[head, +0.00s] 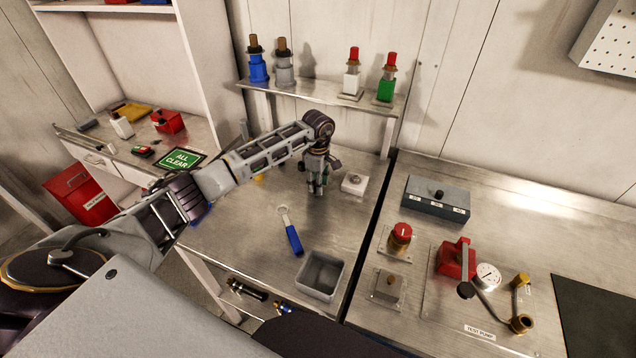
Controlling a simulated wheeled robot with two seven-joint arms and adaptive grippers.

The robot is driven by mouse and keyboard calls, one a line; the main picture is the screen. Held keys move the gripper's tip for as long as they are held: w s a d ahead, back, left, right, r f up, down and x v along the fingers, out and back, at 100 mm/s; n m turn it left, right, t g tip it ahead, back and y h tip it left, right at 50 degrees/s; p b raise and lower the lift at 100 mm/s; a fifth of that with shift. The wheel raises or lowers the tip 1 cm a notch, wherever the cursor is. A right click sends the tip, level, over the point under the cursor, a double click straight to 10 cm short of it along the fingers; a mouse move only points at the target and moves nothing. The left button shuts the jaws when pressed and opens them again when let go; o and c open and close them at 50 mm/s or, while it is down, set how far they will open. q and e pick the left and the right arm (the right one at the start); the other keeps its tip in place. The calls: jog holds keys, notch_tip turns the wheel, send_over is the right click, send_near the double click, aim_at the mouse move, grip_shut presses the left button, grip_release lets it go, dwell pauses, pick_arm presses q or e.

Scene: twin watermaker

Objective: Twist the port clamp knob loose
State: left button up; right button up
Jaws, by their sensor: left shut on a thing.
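My left gripper (318,188) reaches over the left steel bench and points down, with its fingers closed together. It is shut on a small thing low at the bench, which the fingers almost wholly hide. It sits where the port clamp knob would be, but I cannot make out the knob's shape or whether it is turned. A small white block (355,184) with a round top stands just to the right of the gripper, apart from it. My right gripper is not in view.
A blue-handled wrench (291,232) and an empty grey tray (320,275) lie in front of the gripper. A shelf (325,95) with several bottle-like units stands behind. The right bench holds a red knob (401,232), a gauge (488,275) and a grey box (437,198).

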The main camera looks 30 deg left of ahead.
pick_arm(q)
jog(key=shift+n, duration=0.5)
jog(key=shift+n+b, duration=0.45)
jog(key=shift+n, duration=0.35)
jog(key=n, duration=0.2)
jog(key=shift+w+n+b, duration=0.1)
jog(key=shift+n+b, duration=0.2)
jog(key=shift+b, duration=0.05)
jog(key=n, duration=0.3)
jog(key=shift+n+b, duration=0.3)
jog(key=shift+n, duration=0.1)
jog(key=n, duration=0.5)
jog(key=shift+a, duration=0.1)
jog(key=shift+n, duration=2)
jog(key=shift+w+r, duration=0.1)
jog(key=o, duration=1)
